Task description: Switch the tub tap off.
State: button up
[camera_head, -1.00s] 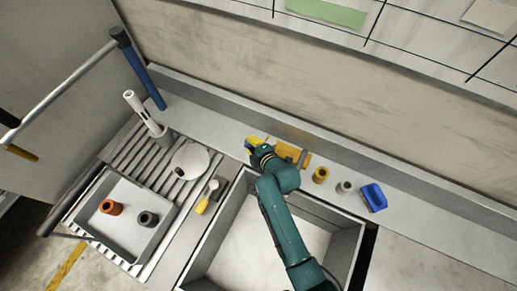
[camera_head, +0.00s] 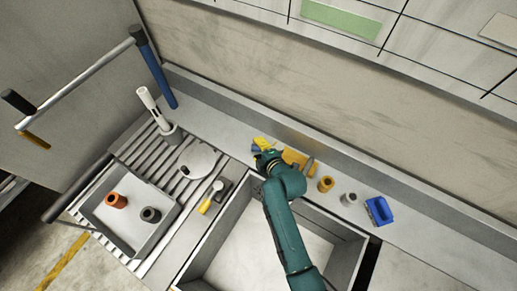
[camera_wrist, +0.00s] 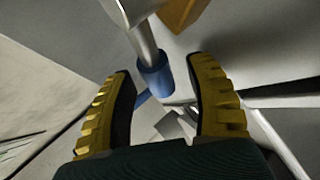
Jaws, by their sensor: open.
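My gripper (camera_head: 260,146) is at the back edge of the grey tub (camera_head: 352,262), partly hidden by my arm in the head view. In the wrist view my gripper (camera_wrist: 168,92) has its two yellow ridged fingers spread apart. A metal pipe (camera_wrist: 143,40) with a blue collar (camera_wrist: 155,78), seemingly part of the tub tap, shows between and beyond the fingers. I see no clear contact. An orange-yellow block (camera_head: 297,158) stands right of my gripper, with a grey rod beside it. The tap's handle is hard to make out.
A yellow cup (camera_head: 326,184), a pale cup (camera_head: 348,199) and a blue box (camera_head: 378,211) stand on the ledge to the right. A tray (camera_head: 128,246) with two small pots, a round plate (camera_head: 198,160) and a yellow-handled tool (camera_head: 206,205) lie left.

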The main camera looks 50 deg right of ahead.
aim_at(258, 149)
notch_tip(258, 149, up, 10)
jog(key=shift+f, duration=0.1)
